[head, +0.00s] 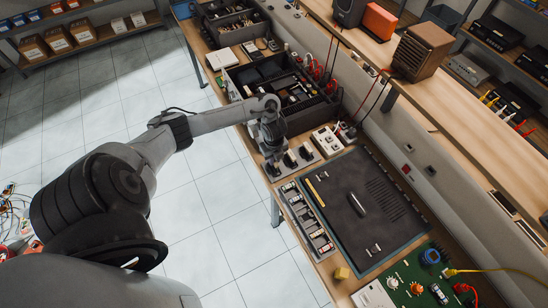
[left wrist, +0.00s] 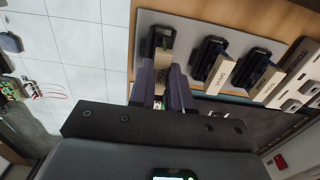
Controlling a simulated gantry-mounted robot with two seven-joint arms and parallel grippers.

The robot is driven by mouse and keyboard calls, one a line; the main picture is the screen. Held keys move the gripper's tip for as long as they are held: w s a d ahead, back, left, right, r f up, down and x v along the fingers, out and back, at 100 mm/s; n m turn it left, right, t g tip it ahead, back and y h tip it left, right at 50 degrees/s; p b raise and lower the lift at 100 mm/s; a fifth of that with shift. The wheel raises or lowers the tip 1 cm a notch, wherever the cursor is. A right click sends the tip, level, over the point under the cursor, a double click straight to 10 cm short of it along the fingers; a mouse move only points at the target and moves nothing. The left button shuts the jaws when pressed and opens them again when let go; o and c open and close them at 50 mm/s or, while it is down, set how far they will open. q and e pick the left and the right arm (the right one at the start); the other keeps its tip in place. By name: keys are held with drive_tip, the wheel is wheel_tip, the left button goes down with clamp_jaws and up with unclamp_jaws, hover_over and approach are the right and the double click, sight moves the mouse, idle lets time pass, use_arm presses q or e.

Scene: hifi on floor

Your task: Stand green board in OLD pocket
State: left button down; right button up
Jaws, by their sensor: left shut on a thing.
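My left gripper (left wrist: 163,88) is shut, with a sliver of the green board (left wrist: 158,104) showing between its fingers; most of the board is hidden. The gripper is right at the leftmost of three dark pockets (left wrist: 161,40) in the left wrist view, with its fingers at that pocket's pale label block. I cannot tell how deep the board sits in it. The middle pocket (left wrist: 212,50) and right pocket (left wrist: 252,68) stand beside it on a grey plate (left wrist: 187,24). The labels are too small to read surely. In the head view the gripper (head: 271,160) is over the plate's near-left end.
A dark work mat (head: 380,228) and a narrow parts tray (head: 305,218) lie in front of the pockets. A black divided toolbox (head: 280,122) and a white box with sockets (head: 327,141) stand close behind. The bench's left edge is near the gripper.

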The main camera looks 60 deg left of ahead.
use_arm(q)
drive_tip(key=shift+f, duration=0.1)
idle(0.6)
drive_tip(key=shift+f+b, duration=0.55)
drive_tip(key=shift+f, duration=0.15)
idle(0.4)
drive_tip(key=c, duration=1)
unclamp_jaws()
wheel_tip(320, 180, up, 10)
drive_tip(key=p, duration=0.3)
drive_tip(key=shift+r, duration=0.4)
